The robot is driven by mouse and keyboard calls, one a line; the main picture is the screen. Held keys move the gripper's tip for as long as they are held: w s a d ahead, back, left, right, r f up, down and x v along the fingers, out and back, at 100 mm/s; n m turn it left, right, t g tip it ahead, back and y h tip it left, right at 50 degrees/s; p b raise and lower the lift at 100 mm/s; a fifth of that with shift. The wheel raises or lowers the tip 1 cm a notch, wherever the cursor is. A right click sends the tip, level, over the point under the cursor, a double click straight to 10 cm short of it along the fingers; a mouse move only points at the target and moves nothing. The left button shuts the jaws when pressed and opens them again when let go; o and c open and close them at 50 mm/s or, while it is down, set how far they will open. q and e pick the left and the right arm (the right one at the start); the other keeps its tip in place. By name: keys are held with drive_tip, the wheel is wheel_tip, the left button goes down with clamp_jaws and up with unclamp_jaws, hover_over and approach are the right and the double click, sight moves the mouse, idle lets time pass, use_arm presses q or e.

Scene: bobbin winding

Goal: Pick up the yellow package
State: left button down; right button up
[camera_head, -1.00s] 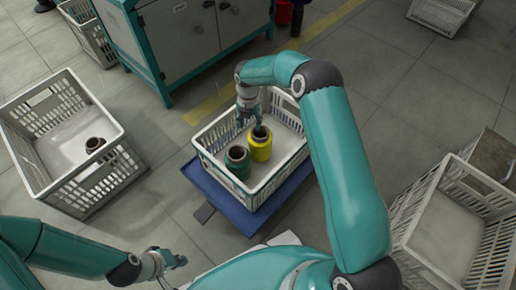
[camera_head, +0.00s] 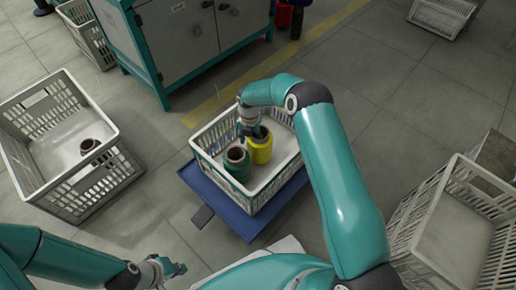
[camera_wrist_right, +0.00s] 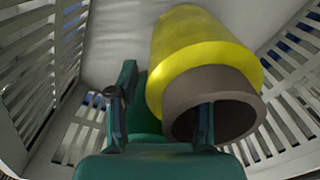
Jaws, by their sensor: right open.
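The yellow package is a yellow bobbin (camera_head: 259,152) with a brown tube, upright beside a green bobbin (camera_head: 236,168) in a white crate (camera_head: 268,190). My right gripper (camera_head: 252,132) is low at the yellow bobbin's top. In the right wrist view, the yellow bobbin (camera_wrist_right: 205,50) is at the upper right. My right gripper (camera_wrist_right: 165,100) is open there, with one finger overlapping the tube opening and the other left of the bobbin. The green bobbin is largely hidden there. My left gripper (camera_head: 173,268) is near the bottom left, away from the crate; its opening is unclear.
The crate stands on a blue platform (camera_head: 255,222). Another white crate (camera_head: 118,180) at the left holds a dark bobbin (camera_head: 89,146). A further crate (camera_head: 405,232) is at the right. A teal and grey cabinet (camera_head: 180,45) stands behind. The crate's walls surround my right gripper.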

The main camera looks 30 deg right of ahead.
drive_tip(key=shift+c, duration=0.3)
clamp_jaws()
